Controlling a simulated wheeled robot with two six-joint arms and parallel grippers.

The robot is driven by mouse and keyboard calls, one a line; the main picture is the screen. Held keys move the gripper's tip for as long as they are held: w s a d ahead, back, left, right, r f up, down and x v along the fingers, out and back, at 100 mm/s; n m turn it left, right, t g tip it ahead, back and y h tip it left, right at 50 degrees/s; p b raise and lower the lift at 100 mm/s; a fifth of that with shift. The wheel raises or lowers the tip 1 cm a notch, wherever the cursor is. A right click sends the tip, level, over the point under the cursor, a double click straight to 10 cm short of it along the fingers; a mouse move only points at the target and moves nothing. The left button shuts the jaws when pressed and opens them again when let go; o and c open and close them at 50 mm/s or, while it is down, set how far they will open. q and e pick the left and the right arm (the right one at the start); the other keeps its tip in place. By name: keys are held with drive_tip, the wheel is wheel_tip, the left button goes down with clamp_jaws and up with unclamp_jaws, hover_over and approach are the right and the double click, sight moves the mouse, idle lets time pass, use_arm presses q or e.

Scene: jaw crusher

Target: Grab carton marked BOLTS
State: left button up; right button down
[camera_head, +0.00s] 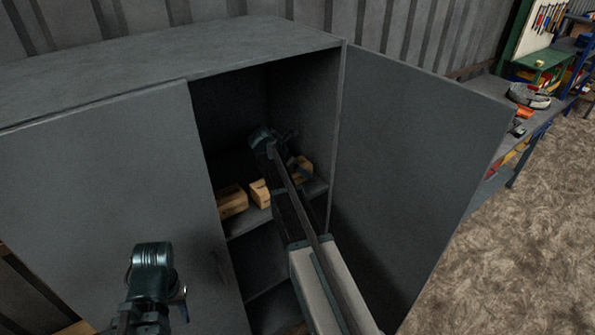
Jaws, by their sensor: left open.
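Several light brown cartons stand on a shelf inside the open grey cabinet (265,32): one at the left (232,202), a smaller one beside it (260,194) and one farther right (304,168), partly behind my right arm. Their markings are too small to read, so I cannot tell which is marked BOLTS. My right arm reaches in from the lower right over the shelf. Its dark wrist end (267,142) is near the right carton, and its fingertips are not clear. My left gripper (150,316) is open, low in front of the left door, away from the cartons.
The left door (105,190) and the right door (415,160) flank the opening, and the right one swings far outward. Lower shelves (260,262) show below. A cluttered workbench (535,105) stands at the far right. The floor (530,240) there is clear.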

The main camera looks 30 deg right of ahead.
sight(304, 163)
drive_tip(key=shift+r, duration=0.1)
wheel_tip(304, 163, up, 2)
drive_tip(key=p, duration=0.2)
drive_tip(key=shift+r+p, duration=0.25)
drive_tip(key=shift+p, duration=0.15)
drive_tip(key=shift+s+r+p, duration=0.5)
drive_tip(key=shift+s, duration=0.05)
drive_tip(key=s+a+r+p, duration=0.1)
drive_tip(key=s, duration=1.4)
